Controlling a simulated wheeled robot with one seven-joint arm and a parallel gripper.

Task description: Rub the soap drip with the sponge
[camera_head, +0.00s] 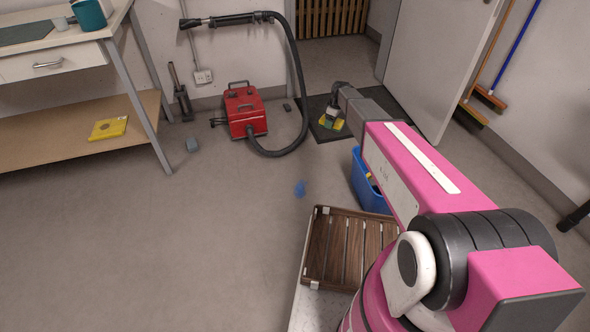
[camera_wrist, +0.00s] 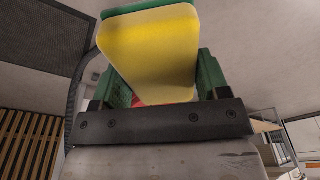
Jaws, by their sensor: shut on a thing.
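The sponge (camera_wrist: 150,50), yellow with a green layer, is held between the green fingers of my gripper (camera_wrist: 155,78). My gripper is shut on it. In the head view the sponge (camera_head: 327,124) shows small at the end of my arm, in front of the dark mat by the doorway. A blue spot that looks like the soap drip (camera_head: 300,188) is on the grey floor, left of the blue bin. In the picture my gripper and the sponge are above and right of the spot, apart from it. I cannot see the spot in the wrist view.
A red vacuum (camera_head: 245,110) with a black hose stands by the back wall. A blue bin (camera_head: 366,188) is partly behind my arm. A slatted wooden rack (camera_head: 340,250) is close in front. A desk (camera_head: 50,66) stands at left. Floor left of the spot is clear.

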